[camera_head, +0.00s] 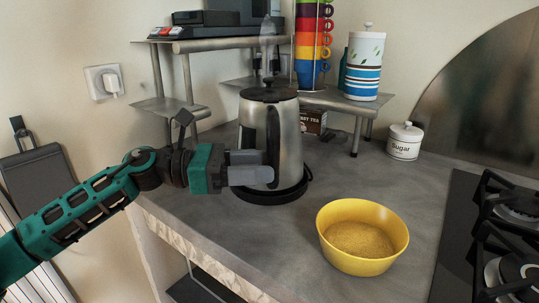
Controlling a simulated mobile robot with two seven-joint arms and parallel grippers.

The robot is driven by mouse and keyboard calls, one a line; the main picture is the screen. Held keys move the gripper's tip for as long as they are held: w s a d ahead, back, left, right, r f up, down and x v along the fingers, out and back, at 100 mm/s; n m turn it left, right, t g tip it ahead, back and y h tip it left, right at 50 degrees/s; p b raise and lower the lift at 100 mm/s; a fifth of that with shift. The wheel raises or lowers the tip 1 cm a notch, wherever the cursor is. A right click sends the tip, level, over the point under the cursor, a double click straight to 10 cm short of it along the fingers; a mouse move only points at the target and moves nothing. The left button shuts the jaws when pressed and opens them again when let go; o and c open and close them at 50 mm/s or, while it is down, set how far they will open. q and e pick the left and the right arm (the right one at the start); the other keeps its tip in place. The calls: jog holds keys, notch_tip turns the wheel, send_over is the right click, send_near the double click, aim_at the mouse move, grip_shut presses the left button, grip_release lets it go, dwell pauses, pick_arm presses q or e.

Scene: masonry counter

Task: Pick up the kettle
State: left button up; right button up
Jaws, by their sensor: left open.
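The kettle (289,136) is brushed steel with a black lid and a black handle. It stands upright on its round black base (285,194) on the grey counter. My left gripper (264,167) reaches in from the left, its grey fingers open at the kettle's near left side. The fingertips overlap the lower part of the handle in the picture. I cannot tell whether they touch it or whether the handle lies between them. My right gripper is not in view.
A yellow bowl (330,213) of grainy food stands right of the kettle. A metal shelf (230,43) rises behind, with stacked colored cups (309,45) and a striped canister (363,65) nearby. A sugar jar (404,142) and a black stove (460,230) are at right.

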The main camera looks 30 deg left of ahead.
aim_at(273, 184)
pick_arm(q)
jog(key=shift+x, duration=1.5)
grip_shut()
jog(key=shift+r, duration=0.1)
jog(key=shift+w+a+r, duration=0.1)
jog(key=shift+r, duration=0.1)
